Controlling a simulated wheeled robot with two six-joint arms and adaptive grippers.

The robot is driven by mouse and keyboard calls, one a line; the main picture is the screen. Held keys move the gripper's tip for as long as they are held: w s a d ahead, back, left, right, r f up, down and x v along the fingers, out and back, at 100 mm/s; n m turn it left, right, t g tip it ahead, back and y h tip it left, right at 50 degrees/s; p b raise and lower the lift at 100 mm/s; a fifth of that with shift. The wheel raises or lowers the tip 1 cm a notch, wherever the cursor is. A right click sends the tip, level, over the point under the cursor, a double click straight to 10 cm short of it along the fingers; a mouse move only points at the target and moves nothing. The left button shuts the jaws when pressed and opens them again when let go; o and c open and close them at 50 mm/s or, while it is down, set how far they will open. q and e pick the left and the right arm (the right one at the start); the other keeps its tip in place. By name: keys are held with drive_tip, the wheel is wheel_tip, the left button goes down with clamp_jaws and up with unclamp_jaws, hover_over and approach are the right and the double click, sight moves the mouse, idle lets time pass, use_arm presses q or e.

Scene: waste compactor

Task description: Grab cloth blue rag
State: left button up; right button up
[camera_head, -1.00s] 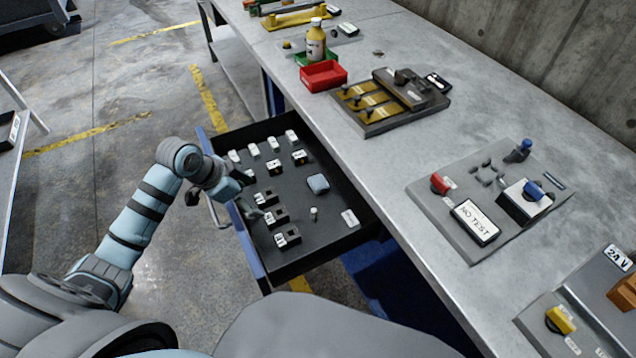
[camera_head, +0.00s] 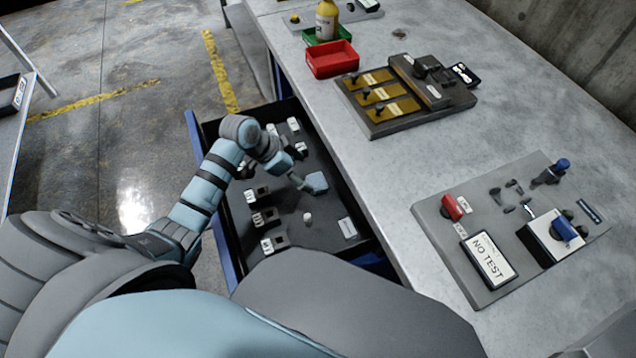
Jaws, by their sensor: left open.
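The blue rag (camera_head: 317,182) is a small folded pale-blue cloth lying flat in the open drawer (camera_head: 318,225), right of the drawer's middle. My left gripper (camera_head: 297,176) is open and reaches in over the drawer from the left. Its fingertips are just left of the rag, close to its left edge. I cannot tell whether they touch it. My own wrist hides part of the drawer behind it. My right gripper is not in view.
Several small labelled blocks (camera_head: 265,217) and a white knob (camera_head: 307,218) are in the drawer. The workbench (camera_head: 375,160) is to the right, with a red bin (camera_head: 331,60), a lever panel (camera_head: 405,97) and a "NO TEST" control panel (camera_head: 440,228) on it.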

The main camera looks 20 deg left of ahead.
sight(316, 181)
use_arm(q)
drive_tip(key=b+x, duration=0.2)
drive_tip(key=x, duration=0.5)
drive_tip(key=shift+w+d+f, duration=0.2)
drive_tip(key=shift+w+f, duration=0.05)
drive_tip(key=shift+w, duration=0.05)
drive_tip(key=shift+r, duration=0.1)
drive_tip(key=shift+c, duration=0.4)
drive_tip(key=c, duration=1.2)
